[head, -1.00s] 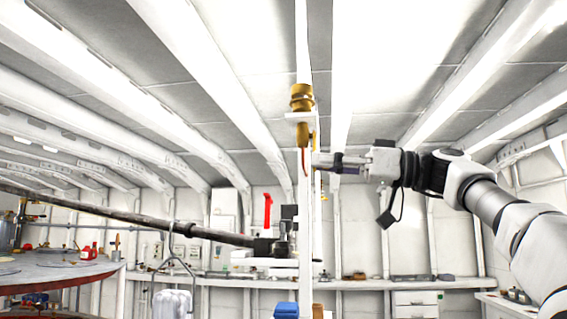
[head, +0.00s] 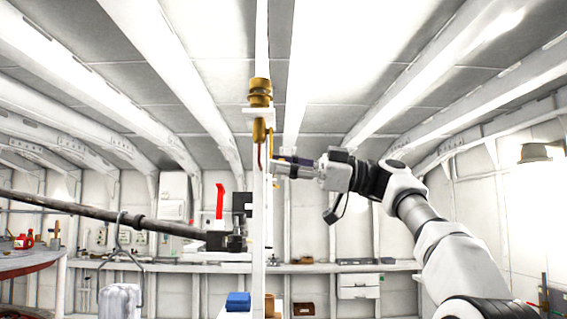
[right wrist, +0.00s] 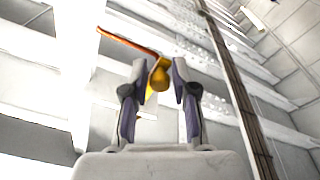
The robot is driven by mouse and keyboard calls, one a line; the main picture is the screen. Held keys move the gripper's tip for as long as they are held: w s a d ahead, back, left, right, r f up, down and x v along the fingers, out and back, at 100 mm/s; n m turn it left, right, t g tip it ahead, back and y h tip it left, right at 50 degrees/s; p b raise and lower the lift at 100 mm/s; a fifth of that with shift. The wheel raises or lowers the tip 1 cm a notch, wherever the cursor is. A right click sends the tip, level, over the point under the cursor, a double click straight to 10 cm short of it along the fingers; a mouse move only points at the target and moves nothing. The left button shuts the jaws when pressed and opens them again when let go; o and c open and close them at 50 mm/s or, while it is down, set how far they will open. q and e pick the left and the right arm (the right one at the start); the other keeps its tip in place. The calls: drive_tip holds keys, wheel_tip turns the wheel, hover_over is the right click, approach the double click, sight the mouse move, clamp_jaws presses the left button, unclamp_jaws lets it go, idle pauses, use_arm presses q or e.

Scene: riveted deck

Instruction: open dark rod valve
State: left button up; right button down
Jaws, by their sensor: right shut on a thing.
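A brass valve body (head: 260,92) sits on a white bracket on a thin white post, left of the middle of the head view. A narrower brass part with a thin red-brown piece hangs below it. My right gripper (head: 277,162) reaches in from the right, just beside the post and below the brass body. In the right wrist view its two purple-grey fingers (right wrist: 160,78) are shut on a small yellow-brass part (right wrist: 160,73), with an orange-red bar (right wrist: 126,41) running up left from it. The exact contact is hard to see. My left gripper is not in view.
A long dark rod (head: 100,212) comes in from the left and ends at a dark fitting. A red handle (head: 220,201) stands behind it. A workbench with drawers (head: 358,286) lines the back wall.

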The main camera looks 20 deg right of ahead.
drive_tip(key=c, duration=1.1)
unclamp_jaws()
drive_tip(key=shift+o, duration=0.2)
drive_tip(key=shift+a, duration=0.15)
drive_tip(key=shift+w, duration=0.1)
drive_tip(key=v, duration=1.2)
drive_tip(key=shift+a+r, duration=0.1)
